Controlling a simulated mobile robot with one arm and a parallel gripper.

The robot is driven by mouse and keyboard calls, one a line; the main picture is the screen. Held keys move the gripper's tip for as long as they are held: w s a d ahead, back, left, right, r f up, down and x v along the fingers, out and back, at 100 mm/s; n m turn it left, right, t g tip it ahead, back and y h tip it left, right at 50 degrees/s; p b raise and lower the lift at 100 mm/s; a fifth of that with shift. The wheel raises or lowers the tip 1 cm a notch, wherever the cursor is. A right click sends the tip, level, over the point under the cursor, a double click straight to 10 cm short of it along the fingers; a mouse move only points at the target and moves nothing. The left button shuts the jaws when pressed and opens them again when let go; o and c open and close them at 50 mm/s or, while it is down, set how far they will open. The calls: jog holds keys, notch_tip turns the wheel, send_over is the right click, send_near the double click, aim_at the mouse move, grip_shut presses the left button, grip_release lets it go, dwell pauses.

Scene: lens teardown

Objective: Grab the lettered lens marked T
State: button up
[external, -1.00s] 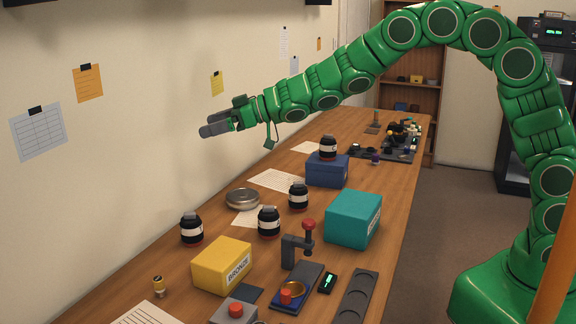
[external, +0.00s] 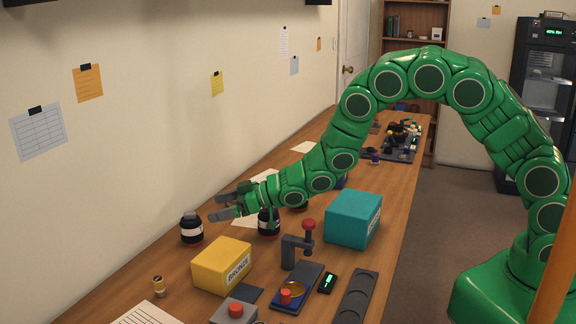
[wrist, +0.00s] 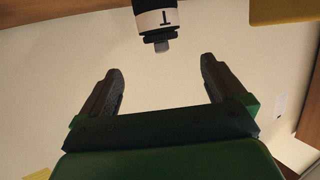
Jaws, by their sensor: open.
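The lens marked T (wrist: 158,20), a black cylinder with a white lettered band and a small grey knob, appears upside down at the top of the wrist view. It is beyond the fingertips and roughly centred between them, not touching. In the external view it seems to be the leftmost black lens (external: 191,232), upright on the table near the wall, though its letter is unreadable there. My gripper (external: 213,208) is open and empty, just right of and slightly above that lens, fingers pointing left. The two spread fingers also show in the wrist view (wrist: 161,72).
Another black lens (external: 268,227) stands partly hidden under my wrist. A yellow box labelled BRONZE (external: 222,266) is in front, and a teal box (external: 354,219) is to the right. A small brass piece (external: 158,287) stands at the front left. The wall (external: 120,150) is close behind the lens.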

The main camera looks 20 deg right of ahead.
aim_at(199, 218)
jog(key=shift+f, duration=0.9)
jog(key=shift+a, duration=0.1)
jog(key=shift+x, duration=3.85)
jog(key=shift+s, duration=0.15)
jog(key=c, duration=1.6)
